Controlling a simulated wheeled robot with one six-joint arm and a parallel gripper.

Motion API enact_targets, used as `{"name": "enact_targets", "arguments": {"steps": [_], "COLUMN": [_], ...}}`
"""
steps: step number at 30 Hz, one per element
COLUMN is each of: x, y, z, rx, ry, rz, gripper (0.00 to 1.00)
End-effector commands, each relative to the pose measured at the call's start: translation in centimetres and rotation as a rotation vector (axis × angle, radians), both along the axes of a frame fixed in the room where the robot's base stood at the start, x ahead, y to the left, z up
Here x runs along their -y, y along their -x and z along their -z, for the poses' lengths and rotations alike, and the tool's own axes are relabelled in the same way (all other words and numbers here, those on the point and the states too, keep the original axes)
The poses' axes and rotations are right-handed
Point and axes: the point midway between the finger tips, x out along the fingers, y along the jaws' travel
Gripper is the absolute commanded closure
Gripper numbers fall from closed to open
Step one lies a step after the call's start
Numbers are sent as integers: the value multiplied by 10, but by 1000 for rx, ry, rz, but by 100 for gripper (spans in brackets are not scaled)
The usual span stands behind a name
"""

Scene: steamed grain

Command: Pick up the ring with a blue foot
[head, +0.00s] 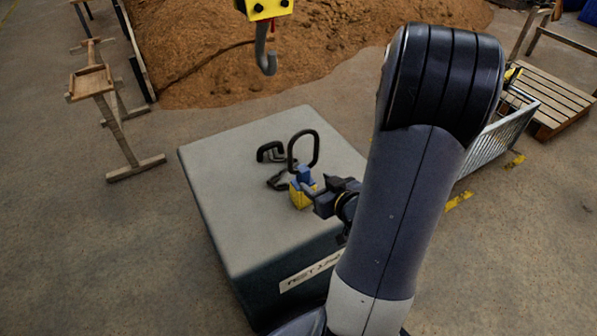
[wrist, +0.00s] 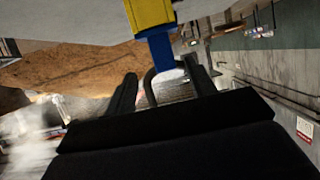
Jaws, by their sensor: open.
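The ring (head: 304,134) is a dark upright loop with a blue foot (head: 304,174). The foot stands on a yellow block (head: 300,197) on the grey-topped box. My gripper (head: 314,190) is at the right side of the blue foot, coming in from the right. In the wrist view the blue foot (wrist: 161,52) and part of the dark ring (wrist: 150,90) show between my two spread fingers (wrist: 160,70). The yellow block (wrist: 149,14) is at the top edge there. Whether a finger touches the foot or ring I cannot tell.
A dark clamp-like piece (head: 270,151) and another dark piece (head: 278,183) lie left of the ring on the grey box top (head: 225,205). The box top's left side is clear.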

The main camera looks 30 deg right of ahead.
Motion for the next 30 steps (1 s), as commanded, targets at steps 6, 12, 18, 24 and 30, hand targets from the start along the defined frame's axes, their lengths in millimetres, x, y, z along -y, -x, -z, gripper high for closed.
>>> {"name": "enact_targets", "arguments": {"steps": [6,12,18,24,30], "x": [-2,-3,-7,-8,-7], "y": [-28,-39,-61,-83,-87], "z": [13,16,24,32,31], "rx": [-1,0,0,-2,-1], "ry": [1,1,2,1,1], "rz": [-5,-2,-5,-1,1], "gripper": [47,47,47,47,47]}}
